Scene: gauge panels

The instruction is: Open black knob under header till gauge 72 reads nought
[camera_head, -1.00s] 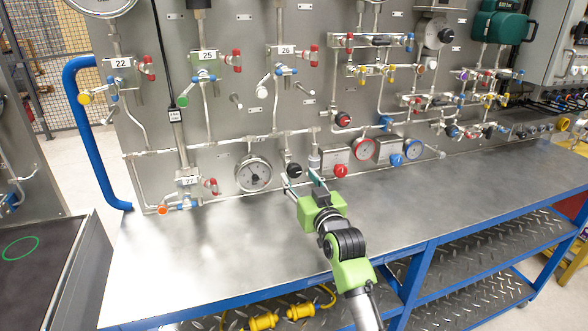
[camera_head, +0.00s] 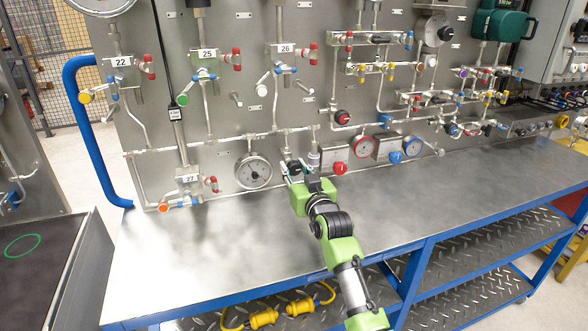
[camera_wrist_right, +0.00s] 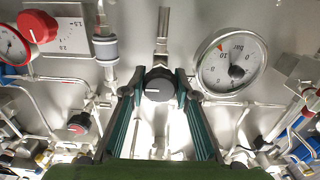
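The black knob (camera_head: 292,166) sits low on the panel below the horizontal header pipe (camera_head: 225,140). The right wrist view shows it face-on (camera_wrist_right: 158,84), with a pale line on its face. My right gripper (camera_head: 297,172) is around it, one finger on each side, and seems open with narrow gaps; contact is unclear. A white dial gauge (camera_head: 253,172) is left of the knob; it also shows in the right wrist view (camera_wrist_right: 232,62), dark needle visible, exact reading unclear. I see no label 72. My left gripper is not in view.
A red knob (camera_head: 340,168) with a red-rimmed gauge (camera_head: 362,147) is close on the right. A red-and-black knob (camera_head: 342,117) is above. Tagged valves 22, 25, 26 and 27 (camera_head: 189,179) fill the left panel. The steel bench top (camera_head: 215,245) is clear.

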